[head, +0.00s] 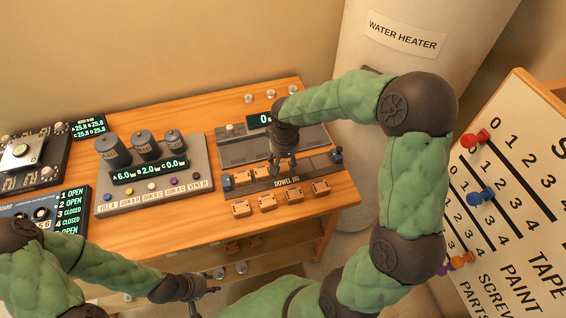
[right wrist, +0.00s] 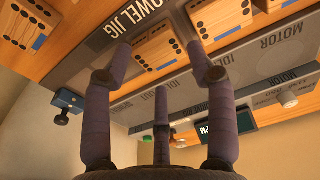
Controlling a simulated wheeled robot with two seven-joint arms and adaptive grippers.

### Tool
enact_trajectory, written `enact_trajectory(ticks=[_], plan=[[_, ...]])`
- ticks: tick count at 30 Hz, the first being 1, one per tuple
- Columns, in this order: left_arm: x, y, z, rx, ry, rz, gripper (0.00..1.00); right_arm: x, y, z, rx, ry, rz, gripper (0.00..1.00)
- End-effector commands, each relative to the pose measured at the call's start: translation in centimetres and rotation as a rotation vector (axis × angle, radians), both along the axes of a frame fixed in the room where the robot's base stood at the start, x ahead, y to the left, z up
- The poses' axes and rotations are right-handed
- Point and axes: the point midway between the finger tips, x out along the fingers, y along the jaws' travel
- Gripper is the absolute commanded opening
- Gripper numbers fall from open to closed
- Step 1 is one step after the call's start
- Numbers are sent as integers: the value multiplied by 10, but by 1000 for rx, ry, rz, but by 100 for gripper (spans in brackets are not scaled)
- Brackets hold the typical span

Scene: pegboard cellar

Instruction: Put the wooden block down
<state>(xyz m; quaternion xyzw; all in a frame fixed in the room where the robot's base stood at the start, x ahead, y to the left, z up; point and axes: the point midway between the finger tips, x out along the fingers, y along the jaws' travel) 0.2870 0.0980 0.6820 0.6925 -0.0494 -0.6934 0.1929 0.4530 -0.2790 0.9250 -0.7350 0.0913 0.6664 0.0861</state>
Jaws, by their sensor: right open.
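My right gripper (head: 284,166) is over the dowel jig (head: 318,168), with its fingers pointing down. In the right wrist view its fingers (right wrist: 160,55) are spread, and a wooden block (right wrist: 160,50) with dark holes sits at the jig between and beyond the fingertips. I cannot tell if any finger touches it. Other wooden blocks (head: 262,172) sit along the jig, and several more (head: 267,202) stand in a row along the table's front. My left gripper (head: 208,290) is low at the front, apart from the blocks; its fingers are too small to read.
Left of the jig stands a grey panel (head: 112,201) with dark cylinders and a lit display. More control boxes (head: 35,160) fill the left end. The water heater (head: 362,45) stands behind, and a pegboard (head: 515,180) is at right. Bare wood (head: 190,240) shows along the table's front.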

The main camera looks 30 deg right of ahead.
Motion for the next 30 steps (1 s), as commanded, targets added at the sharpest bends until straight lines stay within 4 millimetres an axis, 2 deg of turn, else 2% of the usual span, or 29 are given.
enact_trajectory(ticks=[1, 6, 12, 18, 30], plan=[[0, 0, 6, 0, 0, 0, 40, 0, 0, 15, 0, -4, -1, 57], [0, 0, 15, 0, 0, 0, 40, -3, 1, 48, 0, -4, 0, 57], [0, 0, 21, 0, 0, 0, 40, -7, 1, 75, 0, -1, 0, 57], [0, 0, 23, 0, 0, 0, 40, -8, 2, 86, 0, 0, 0, 57], [0, 0, 27, 0, 0, 0, 40, -8, 5, 82, 11, 5, 7, 57]])
